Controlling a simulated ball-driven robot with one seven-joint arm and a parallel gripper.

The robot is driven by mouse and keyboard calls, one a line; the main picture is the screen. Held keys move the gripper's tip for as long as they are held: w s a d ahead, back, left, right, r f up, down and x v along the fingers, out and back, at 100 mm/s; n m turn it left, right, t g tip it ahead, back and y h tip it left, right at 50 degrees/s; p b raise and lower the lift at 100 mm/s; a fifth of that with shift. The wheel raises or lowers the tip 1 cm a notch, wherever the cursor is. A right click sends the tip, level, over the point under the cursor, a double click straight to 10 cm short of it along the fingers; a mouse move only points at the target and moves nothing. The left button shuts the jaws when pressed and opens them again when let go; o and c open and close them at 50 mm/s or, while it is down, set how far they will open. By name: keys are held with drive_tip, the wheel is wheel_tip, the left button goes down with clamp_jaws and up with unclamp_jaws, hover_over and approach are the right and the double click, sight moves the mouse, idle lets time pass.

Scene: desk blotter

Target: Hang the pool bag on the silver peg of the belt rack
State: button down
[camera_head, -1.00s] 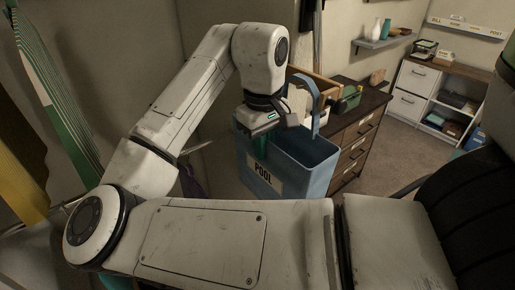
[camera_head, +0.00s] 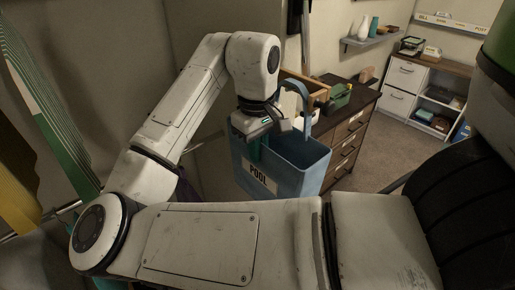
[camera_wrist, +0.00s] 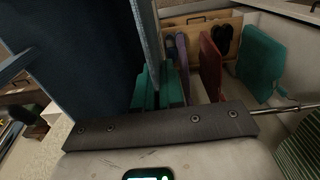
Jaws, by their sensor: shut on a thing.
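The pool bag (camera_head: 305,164) is a blue, open-topped bag with a raised strap handle and a white "POOL" label. It hangs upright from my gripper (camera_head: 256,147) in the head view. In the wrist view, my gripper's teal fingers (camera_wrist: 158,88) are shut on a thin blue-grey part of the bag (camera_wrist: 149,45); a broad dark blue side of it (camera_wrist: 80,60) fills the left. A silver rod (camera_wrist: 284,108) sticks out at the right of the wrist view; I cannot tell whether it is the belt rack's peg.
A dark-topped drawer cabinet (camera_head: 345,140) stands behind the bag, with a green box (camera_head: 337,98) on it. Yellow and green striped cloths (camera_head: 50,130) hang at the left. Red (camera_wrist: 210,65) and teal (camera_wrist: 262,60) items stand near the fingers. Carpet is clear at the right.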

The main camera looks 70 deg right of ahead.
drive_tip(key=c, duration=1.2)
unclamp_jaws()
drive_tip(key=shift+o, duration=0.2)
wheel_tip(320, 180, up, 11)
drive_tip(key=shift+a+f, duration=0.1)
drive_tip(key=shift+a, duration=0.05)
